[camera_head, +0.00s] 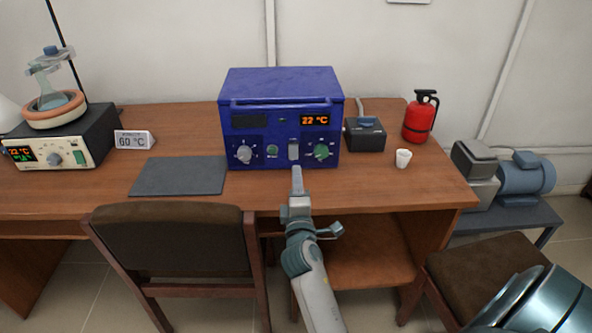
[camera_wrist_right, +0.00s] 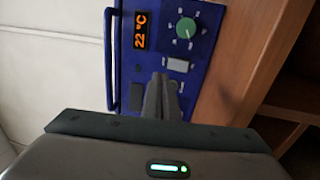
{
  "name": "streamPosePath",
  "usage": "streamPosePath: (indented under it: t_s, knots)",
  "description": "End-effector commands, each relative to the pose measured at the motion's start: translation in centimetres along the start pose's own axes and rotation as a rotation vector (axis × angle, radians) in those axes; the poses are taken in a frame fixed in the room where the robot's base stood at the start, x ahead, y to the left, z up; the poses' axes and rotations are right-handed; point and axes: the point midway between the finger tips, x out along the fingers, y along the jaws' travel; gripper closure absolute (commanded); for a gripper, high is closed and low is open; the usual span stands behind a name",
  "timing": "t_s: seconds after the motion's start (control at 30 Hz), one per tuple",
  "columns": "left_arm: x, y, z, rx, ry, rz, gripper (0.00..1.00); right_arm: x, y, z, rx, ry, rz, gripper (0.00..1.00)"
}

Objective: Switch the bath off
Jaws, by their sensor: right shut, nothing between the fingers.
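A heating bath (camera_head: 65,142) stands at the far left of the desk, with an orange-brown bowl (camera_head: 54,110) and a glass flask on top. Its front has a lit display, a knob and a small green control at the right. A blue furnace (camera_head: 282,90) stands mid-desk, its display reading 22 °C. On its front are dials and a grey rocker switch (camera_head: 293,150), also in the right wrist view (camera_wrist_right: 178,65). My right gripper (camera_head: 297,173) is shut and empty, pointing at the furnace front just below that switch; I cannot tell whether it touches. My left gripper is not in view.
A 60 °C sign (camera_head: 134,140) stands beside the bath, and a dark mat (camera_head: 180,176) lies before it. Right of the furnace are a black box (camera_head: 365,136), a white cup (camera_head: 403,158) and a red extinguisher (camera_head: 420,118). A chair (camera_head: 175,240) stands at the desk.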

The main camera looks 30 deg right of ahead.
Motion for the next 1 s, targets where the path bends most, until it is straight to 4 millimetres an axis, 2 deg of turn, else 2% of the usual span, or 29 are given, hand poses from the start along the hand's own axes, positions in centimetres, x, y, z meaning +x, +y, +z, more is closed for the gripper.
streamPosePath:
  t_s: [0.13, 0.37, 0.87, 1.0]
  knots:
    - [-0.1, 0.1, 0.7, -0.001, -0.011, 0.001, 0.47, -1.7, 0.5, -0.1, 0.000, 0.001, 0.000, 1.00]
    - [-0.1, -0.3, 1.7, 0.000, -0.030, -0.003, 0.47, -2.6, 0.7, 0.0, 0.000, 0.000, 0.000, 1.00]
    - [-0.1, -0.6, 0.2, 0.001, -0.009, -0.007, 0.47, -2.5, 0.7, 0.0, 0.000, 0.000, 0.000, 1.00]
    - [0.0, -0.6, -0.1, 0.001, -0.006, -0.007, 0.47, -3.0, 0.2, 0.3, 0.028, -0.004, -0.023, 1.00]
